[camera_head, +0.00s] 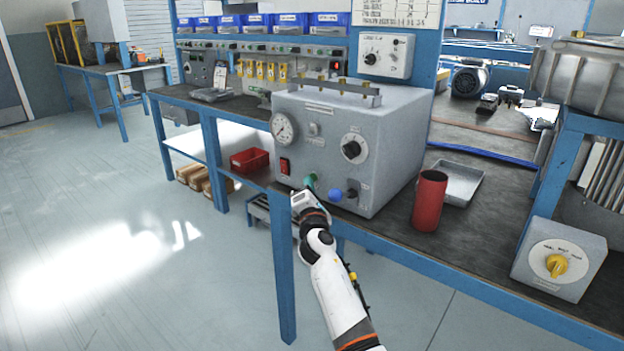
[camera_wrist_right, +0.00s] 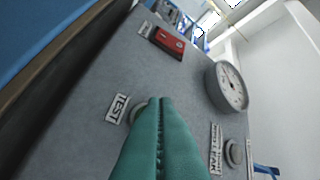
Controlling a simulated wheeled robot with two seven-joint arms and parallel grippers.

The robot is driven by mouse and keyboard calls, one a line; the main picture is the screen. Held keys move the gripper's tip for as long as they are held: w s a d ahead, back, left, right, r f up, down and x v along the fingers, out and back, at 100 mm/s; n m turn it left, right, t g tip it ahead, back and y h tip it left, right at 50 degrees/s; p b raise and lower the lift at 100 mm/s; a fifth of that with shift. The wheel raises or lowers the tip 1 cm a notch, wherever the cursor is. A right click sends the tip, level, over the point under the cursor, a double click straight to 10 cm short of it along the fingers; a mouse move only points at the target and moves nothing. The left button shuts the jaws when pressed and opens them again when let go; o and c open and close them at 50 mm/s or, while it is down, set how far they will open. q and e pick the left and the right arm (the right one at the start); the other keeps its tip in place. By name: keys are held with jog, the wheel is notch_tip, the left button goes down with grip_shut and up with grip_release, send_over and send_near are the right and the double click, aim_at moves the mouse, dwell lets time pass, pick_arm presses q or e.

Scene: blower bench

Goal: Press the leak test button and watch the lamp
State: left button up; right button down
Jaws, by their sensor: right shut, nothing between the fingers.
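The grey leak test box (camera_head: 330,150) stands on the bench in the head view. My right gripper (camera_head: 310,181) is at the lower front of its panel, its green fingers shut and empty. In the right wrist view the fingertips (camera_wrist_right: 156,103) lie over a round grey button (camera_wrist_right: 138,111) beside the TEST label (camera_wrist_right: 117,108). They hide most of the button; I cannot tell whether they touch or press it. A small round grey fitting, likely the lamp (camera_wrist_right: 235,153), shows no glow; it also shows in the head view (camera_head: 314,129). My left gripper is out of view.
The panel also has a gauge (camera_head: 284,128), a red switch (camera_head: 285,166), a black knob (camera_head: 352,149) and a blue knob (camera_head: 335,195). A red cylinder (camera_head: 429,200) and metal tray (camera_head: 462,183) stand right of the box. The bench's blue front edge (camera_head: 440,275) runs below.

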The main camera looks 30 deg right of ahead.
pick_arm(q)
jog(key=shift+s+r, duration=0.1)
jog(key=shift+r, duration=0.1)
pick_arm(e)
jog(key=shift+w+d, duration=0.1)
jog(key=shift+d, duration=0.15)
jog(key=shift+a, duration=0.1)
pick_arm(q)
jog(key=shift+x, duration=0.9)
pick_arm(e)
jog(key=s+a, duration=0.2)
jog(key=a, duration=0.4)
jog(key=shift+s, duration=0.3)
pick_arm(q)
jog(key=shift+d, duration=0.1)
pick_arm(e)
jog(key=shift+d, duration=0.1)
